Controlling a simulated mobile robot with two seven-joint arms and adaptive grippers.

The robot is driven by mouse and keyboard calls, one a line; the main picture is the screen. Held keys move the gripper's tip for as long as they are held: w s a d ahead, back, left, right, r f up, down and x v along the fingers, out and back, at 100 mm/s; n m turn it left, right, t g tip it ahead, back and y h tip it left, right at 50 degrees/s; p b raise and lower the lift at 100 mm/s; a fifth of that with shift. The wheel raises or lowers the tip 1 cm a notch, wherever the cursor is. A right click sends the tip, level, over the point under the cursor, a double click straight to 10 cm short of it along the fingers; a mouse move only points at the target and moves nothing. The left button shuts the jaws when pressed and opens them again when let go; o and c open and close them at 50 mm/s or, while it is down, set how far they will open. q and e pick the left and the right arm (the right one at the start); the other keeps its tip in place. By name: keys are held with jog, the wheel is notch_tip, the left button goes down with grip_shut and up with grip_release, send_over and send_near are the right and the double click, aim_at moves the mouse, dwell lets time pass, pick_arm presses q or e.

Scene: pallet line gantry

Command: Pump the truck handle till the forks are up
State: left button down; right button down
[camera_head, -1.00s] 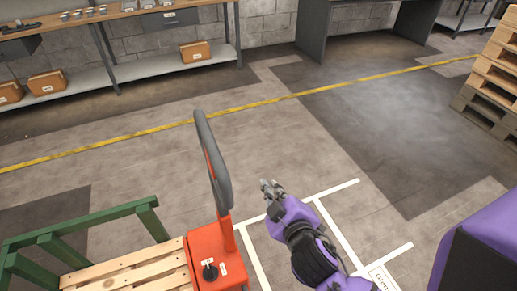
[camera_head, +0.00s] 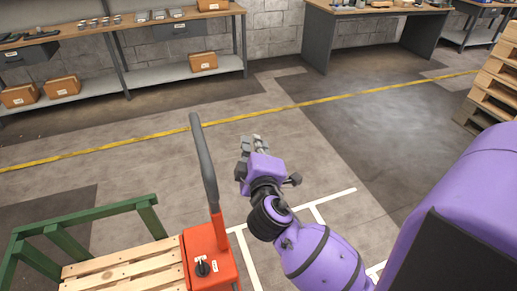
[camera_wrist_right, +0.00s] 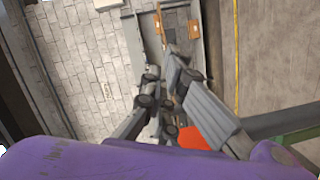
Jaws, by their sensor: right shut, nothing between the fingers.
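The red pallet truck (camera_head: 228,268) stands at the bottom middle of the head view. Its handle (camera_head: 206,172), a dark grey loop on a red stem, stands nearly upright. A wooden pallet (camera_head: 125,270) lies to the left of the truck body; the forks are hidden, so their height cannot be told. My right gripper (camera_head: 252,143) is shut and empty, just right of the handle loop in the picture and apart from it. Its fingers also show in the wrist view (camera_wrist_right: 164,80), with a red patch behind them. My left gripper is out of view.
A green rail frame (camera_head: 85,222) runs along the pallet's far side. A workbench with a shelf (camera_head: 165,73) stands at the back left, a grey desk (camera_head: 318,40) at the back. Stacked pallets (camera_head: 495,85) stand at the right. The floor between is clear.

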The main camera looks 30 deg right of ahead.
jog(key=w+d+f, duration=0.2)
jog(key=w+d, duration=0.1)
jog(key=d, duration=0.2)
jog(key=shift+w+d+p, duration=0.25)
jog(key=shift+d+p, duration=0.1)
jog(key=shift+d, duration=0.05)
jog(key=shift+a, duration=0.1)
dwell(1.3)
